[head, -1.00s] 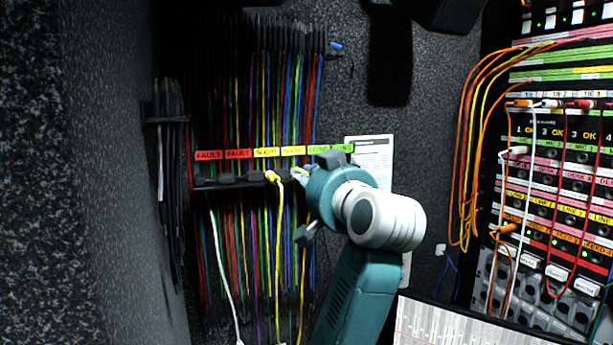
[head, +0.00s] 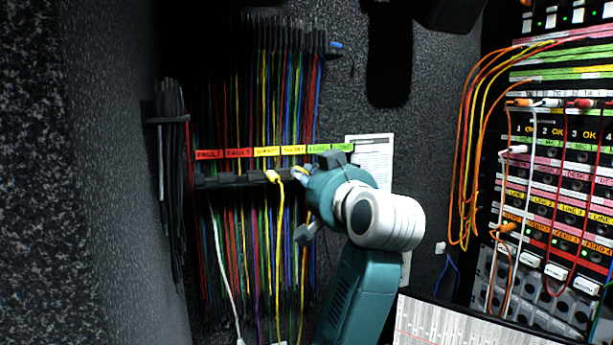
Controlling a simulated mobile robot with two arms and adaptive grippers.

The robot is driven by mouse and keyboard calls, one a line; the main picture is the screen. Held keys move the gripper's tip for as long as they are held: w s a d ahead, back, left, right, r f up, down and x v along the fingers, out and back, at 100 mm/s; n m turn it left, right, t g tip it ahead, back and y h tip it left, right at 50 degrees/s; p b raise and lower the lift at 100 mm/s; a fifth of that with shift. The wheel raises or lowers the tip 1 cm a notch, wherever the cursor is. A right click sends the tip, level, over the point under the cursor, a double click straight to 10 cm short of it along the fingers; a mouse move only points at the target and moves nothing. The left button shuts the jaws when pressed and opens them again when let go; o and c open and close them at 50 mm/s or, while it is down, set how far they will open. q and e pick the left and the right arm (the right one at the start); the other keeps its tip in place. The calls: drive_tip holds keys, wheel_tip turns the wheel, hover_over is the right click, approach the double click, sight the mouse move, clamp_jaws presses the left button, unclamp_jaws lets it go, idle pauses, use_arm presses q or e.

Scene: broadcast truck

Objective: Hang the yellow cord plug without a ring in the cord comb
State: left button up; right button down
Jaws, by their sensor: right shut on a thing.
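The cord comb (head: 228,180) is a dark bar on the back wall, under red, yellow and green labels. A yellow plug (head: 272,176) sits at the comb below the yellow labels, its yellow cord (head: 279,250) hanging down. My right gripper (head: 304,184) is at the comb's right part, just right of that plug. It is shut on a yellow cord plug, mostly hidden by my wrist; a yellow cord (head: 303,270) hangs below it. I cannot tell whether the held plug is in a comb slot or whether either plug has a ring. My left gripper is not in view.
Many coloured cords (head: 262,95) hang close together above and below the comb. A white cord (head: 222,255) hangs at its left. A patch panel (head: 560,190) with plugged orange, white and red cords stands at right. A white sheet (head: 372,155) is behind my wrist.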

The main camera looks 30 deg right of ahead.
drive_tip(key=shift+f, duration=0.15)
idle(0.3)
drive_tip(key=c, duration=1.7)
unclamp_jaws()
drive_tip(key=shift+o, duration=0.7)
drive_tip(key=o, duration=1)
drive_tip(key=shift+s, duration=0.1)
drive_tip(key=shift+p+v, duration=0.3)
drive_tip(key=shift+v, duration=1.05)
drive_tip(key=shift+s, duration=0.1)
